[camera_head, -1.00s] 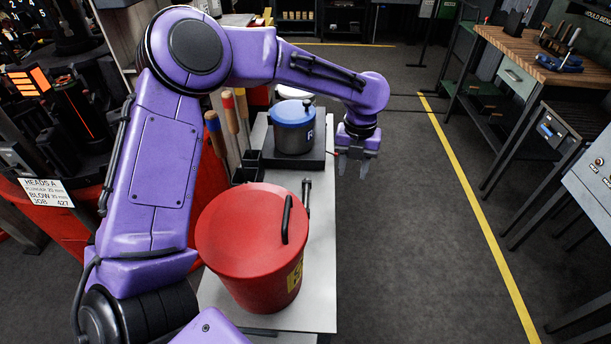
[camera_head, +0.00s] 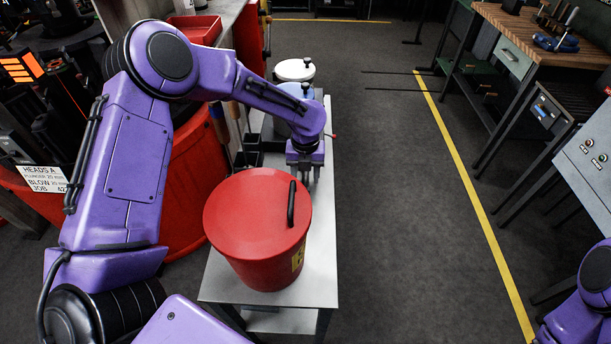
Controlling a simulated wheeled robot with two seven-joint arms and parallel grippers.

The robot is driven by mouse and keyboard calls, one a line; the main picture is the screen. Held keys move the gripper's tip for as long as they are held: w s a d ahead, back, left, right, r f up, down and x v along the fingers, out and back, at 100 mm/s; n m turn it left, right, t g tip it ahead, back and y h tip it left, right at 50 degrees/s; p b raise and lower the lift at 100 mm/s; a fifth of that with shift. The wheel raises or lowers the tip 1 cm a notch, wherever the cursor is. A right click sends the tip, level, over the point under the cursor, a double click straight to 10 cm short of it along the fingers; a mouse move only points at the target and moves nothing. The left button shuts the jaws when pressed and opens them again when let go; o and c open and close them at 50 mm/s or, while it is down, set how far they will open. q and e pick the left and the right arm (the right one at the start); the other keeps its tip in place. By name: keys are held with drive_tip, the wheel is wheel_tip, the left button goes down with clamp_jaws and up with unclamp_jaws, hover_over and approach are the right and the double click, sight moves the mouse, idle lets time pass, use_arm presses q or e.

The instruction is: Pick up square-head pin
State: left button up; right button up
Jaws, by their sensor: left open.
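My left gripper (camera_head: 306,175) points down over the light grey bench top, just behind the red lidded bucket (camera_head: 250,225) and in front of the blue-lidded pot. Its fingers are small and partly dark here, with a gap between them; it is open. I cannot make out the square-head pin now; the gripper and bucket cover the place where a small metal piece stood earlier. My right gripper is out of the picture; only a purple part of that arm shows at the bottom right.
The bench (camera_head: 322,255) is narrow. The blue-lidded pot (camera_head: 284,95), partly behind my arm, and a white-lidded pot (camera_head: 295,70) stand at its back. Black holders (camera_head: 247,158) sit at its left. Grey floor (camera_head: 400,200) is clear to the right, up to a yellow line.

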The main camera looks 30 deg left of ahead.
use_arm(q)
drive_tip(key=shift+s+f, duration=0.15)
drive_tip(key=shift+s, duration=0.15)
drive_tip(key=shift+s+d, duration=0.1)
drive_tip(key=shift+w+d+f, duration=0.1)
drive_tip(key=shift+w, duration=0.15)
drive_tip(key=c, duration=0.4)
clamp_jaws()
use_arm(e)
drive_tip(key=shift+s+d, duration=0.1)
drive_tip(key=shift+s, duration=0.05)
use_arm(q)
drive_tip(key=shift+r, duration=0.2)
